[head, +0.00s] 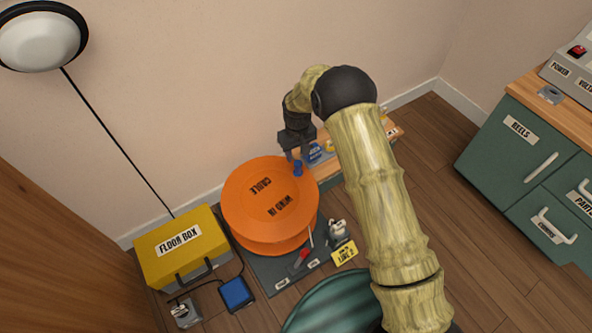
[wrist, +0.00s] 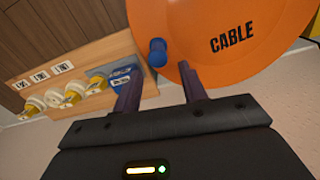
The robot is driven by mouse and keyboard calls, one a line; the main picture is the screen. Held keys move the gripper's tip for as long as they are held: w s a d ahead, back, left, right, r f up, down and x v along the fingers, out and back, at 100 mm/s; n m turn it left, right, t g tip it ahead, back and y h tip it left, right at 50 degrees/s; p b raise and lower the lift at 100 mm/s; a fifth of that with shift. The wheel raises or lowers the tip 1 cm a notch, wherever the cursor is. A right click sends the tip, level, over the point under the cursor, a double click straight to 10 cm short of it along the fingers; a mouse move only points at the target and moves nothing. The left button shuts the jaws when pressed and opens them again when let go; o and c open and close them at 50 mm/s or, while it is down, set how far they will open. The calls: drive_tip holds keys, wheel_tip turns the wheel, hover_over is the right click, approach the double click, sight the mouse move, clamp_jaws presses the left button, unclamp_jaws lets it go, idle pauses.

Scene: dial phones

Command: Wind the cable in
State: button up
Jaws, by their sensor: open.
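The orange cable reel (head: 262,208) stands on a dark base plate (head: 268,272) on the floor. Its top face reads "CABLE" and "WIND IN", and it fills the upper right of the wrist view (wrist: 270,30). A blue crank knob (head: 297,168) stands near the reel's rim; it also shows in the wrist view (wrist: 157,52). My gripper (wrist: 160,88) is open and empty. In the wrist view the knob appears ahead of the fingertips, between their lines. In the head view my gripper is just above the knob. I cannot tell whether they touch.
A red-handled lever (head: 300,258) and a yellow sign (head: 344,253) are at the reel's front right. A yellow floor box (head: 180,246) stands left, with a blue box (head: 237,293) before it. A wooden shelf (wrist: 60,60) holds several plugs. Green cabinets (head: 520,160) stand right.

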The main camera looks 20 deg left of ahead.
sight(298, 162)
wheel_tip(298, 162, down, 9)
drive_tip(key=b, duration=0.4)
drive_tip(key=shift+w+d+r, duration=0.1)
drive_tip(key=shift+d, duration=0.05)
